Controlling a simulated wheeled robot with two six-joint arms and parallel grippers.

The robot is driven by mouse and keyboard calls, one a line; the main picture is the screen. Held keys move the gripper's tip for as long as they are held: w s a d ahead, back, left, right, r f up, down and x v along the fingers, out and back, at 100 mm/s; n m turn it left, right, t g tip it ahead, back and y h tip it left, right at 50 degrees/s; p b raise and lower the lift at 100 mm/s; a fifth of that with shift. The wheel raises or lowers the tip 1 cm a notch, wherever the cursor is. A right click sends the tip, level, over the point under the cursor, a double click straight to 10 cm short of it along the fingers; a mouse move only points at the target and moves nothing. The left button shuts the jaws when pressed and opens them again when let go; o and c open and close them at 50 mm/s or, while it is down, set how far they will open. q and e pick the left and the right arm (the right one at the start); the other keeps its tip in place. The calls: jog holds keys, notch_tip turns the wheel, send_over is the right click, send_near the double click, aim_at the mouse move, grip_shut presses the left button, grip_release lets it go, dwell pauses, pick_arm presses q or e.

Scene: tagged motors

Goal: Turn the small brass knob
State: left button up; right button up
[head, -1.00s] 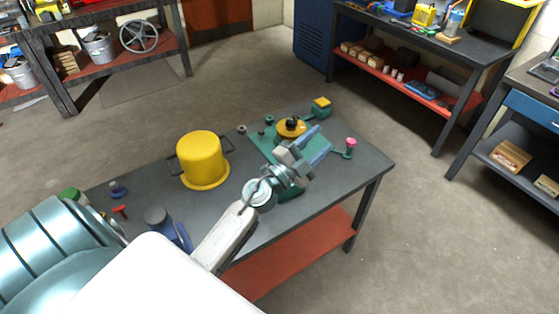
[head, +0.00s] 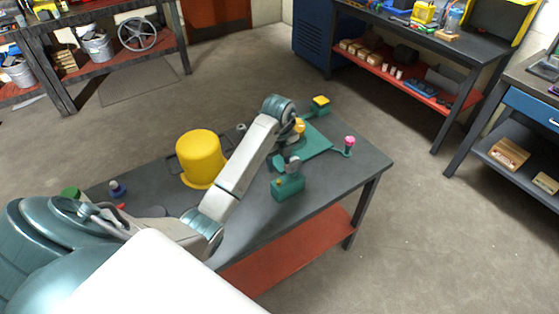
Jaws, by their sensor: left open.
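A green box-shaped unit (head: 288,186) stands near the front edge of the dark table, with a tiny yellow spot (head: 279,183) on its face that may be the small brass knob. My left arm reaches from the lower left across the table and bends down at the wrist. My left gripper (head: 292,164) seems to be the grey part just above the green unit, open; the forearm hides much of it, and I cannot tell whether it touches the unit. My right gripper is not in view.
Behind, a green plate (head: 316,142) carries a partly hidden yellow part (head: 299,127), with a pink-topped knob (head: 349,141) and yellow block (head: 320,101) nearby. The table's right end (head: 368,165) is clear.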

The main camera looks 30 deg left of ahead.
aim_at(278, 182)
pick_arm(q)
notch_tip(278, 182, down, 9)
jog(key=b, duration=0.7)
jog(key=shift+s, duration=0.15)
jog(key=shift+s+r, duration=0.1)
jog(key=shift+r, duration=0.05)
